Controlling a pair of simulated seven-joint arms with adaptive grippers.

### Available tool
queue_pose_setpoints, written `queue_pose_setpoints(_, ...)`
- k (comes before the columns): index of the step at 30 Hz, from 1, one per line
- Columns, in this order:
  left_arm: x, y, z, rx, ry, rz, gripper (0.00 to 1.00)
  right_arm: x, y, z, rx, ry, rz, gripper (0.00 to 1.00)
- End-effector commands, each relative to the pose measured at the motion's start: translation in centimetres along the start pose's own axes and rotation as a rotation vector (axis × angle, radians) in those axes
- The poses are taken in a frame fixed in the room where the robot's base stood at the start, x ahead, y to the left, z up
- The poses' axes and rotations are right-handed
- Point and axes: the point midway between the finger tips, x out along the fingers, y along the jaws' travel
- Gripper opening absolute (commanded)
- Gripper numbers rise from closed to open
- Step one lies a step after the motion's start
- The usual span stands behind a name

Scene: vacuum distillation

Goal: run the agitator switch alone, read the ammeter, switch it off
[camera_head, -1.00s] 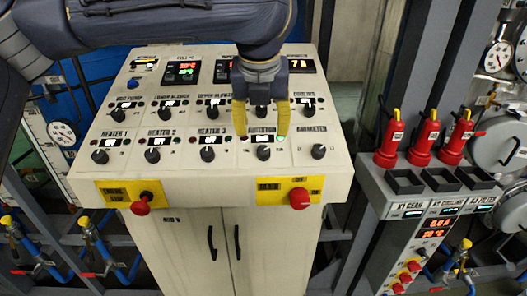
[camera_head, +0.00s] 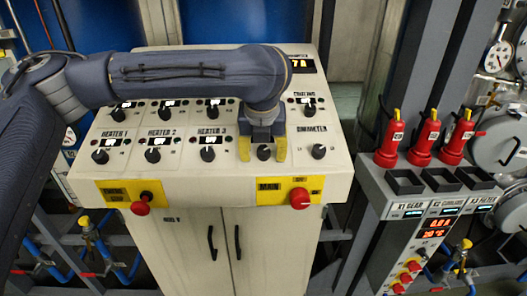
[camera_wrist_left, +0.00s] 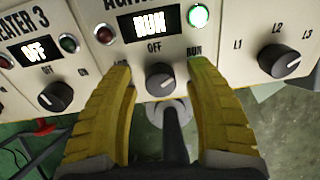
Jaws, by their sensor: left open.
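The agitator switch is a dark round knob (camera_head: 264,153), in the lower row right of the heater 3 switch; it also shows in the wrist view (camera_wrist_left: 160,79). Its display (camera_wrist_left: 150,25) reads RUN and the green lamp (camera_wrist_left: 198,16) beside it is lit. My left gripper (camera_head: 263,152) is open, its yellow fingers on either side of the knob. I cannot tell if they touch it. The ammeter knob (camera_head: 318,151) is to the right, marked L1, L2, L3. An amber display (camera_head: 300,64) at the panel's top right is partly covered by my arm; I read about "7A".
The heater 3 switch (camera_head: 208,154) is just left; its display (camera_wrist_left: 36,51) reads OFF. More switches fill the panel. Below are a red knob (camera_head: 141,207) and a red MAIN knob (camera_head: 300,199). My left arm covers much of the upper panel.

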Motion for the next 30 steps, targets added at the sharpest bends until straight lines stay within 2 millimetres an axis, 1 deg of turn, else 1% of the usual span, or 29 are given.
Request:
queue_pose_setpoints(5, -0.01, -0.01, 0.01, 0.0, 0.0, 0.0, 0.54, 0.0, -0.01, 0.0, 0.0, 0.0, 0.0, 0.44)
queue_pose_setpoints(19, -0.02, 0.0, 0.0, 0.0, 0.0, 0.0, 0.0, 0.0, -0.02, 0.0, 0.0, 0.0, 0.0, 0.44)
queue_pose_setpoints(26, -0.02, 0.02, -0.01, -0.008, 0.0, 0.001, 0.0, 0.0, -0.02, 0.01, 0.0, 0.0, 0.0, 0.44)
queue_pose_setpoints(30, 0.0, 0.05, -0.01, -0.044, -0.002, 0.003, 0.0, 0.0, -0.02, 0.01, 0.0, 0.0, 0.0, 0.44)
